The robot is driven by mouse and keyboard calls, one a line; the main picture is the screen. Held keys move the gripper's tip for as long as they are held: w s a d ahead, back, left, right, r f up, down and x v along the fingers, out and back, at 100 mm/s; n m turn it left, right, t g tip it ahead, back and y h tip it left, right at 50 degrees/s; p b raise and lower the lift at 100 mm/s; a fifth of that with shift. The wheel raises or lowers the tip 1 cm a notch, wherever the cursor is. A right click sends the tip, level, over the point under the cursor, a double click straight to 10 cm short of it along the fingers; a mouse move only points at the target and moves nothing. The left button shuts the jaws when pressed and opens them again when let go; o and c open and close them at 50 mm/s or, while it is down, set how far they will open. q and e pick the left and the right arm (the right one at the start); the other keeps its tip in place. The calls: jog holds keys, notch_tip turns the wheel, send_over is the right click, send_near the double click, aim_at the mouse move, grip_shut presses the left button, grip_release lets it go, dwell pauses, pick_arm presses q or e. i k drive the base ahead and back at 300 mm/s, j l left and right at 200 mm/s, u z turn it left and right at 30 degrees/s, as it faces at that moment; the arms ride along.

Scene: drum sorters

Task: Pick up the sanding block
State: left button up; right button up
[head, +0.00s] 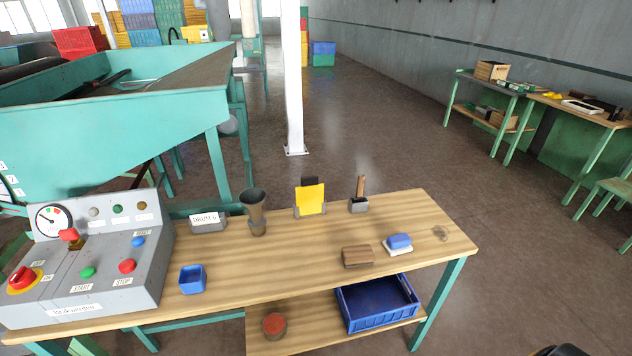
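A brown wooden block (358,256), which looks like the sanding block, lies flat on the wooden workbench (330,284) right of its middle. Its top shows and nothing covers it. A blue block on a white base (398,243) lies just to its right and slightly farther back, close beside it. Neither of my grippers can be made out in the head view. A small dark shape at the bottom right edge is cut off, and I cannot tell what it is.
A grey control box (85,262) fills the bench's left end. A blue cup (192,279), dark funnel (254,208), yellow card holder (310,198) and wooden-handled tool (359,196) also stand on it. A blue crate (378,303) is on the lower shelf. The bench front is clear.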

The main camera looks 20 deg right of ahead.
aim_at(358, 255)
jog(key=z, duration=1.15)
jog(key=l+u, duration=0.1)
jog(key=u, duration=0.25)
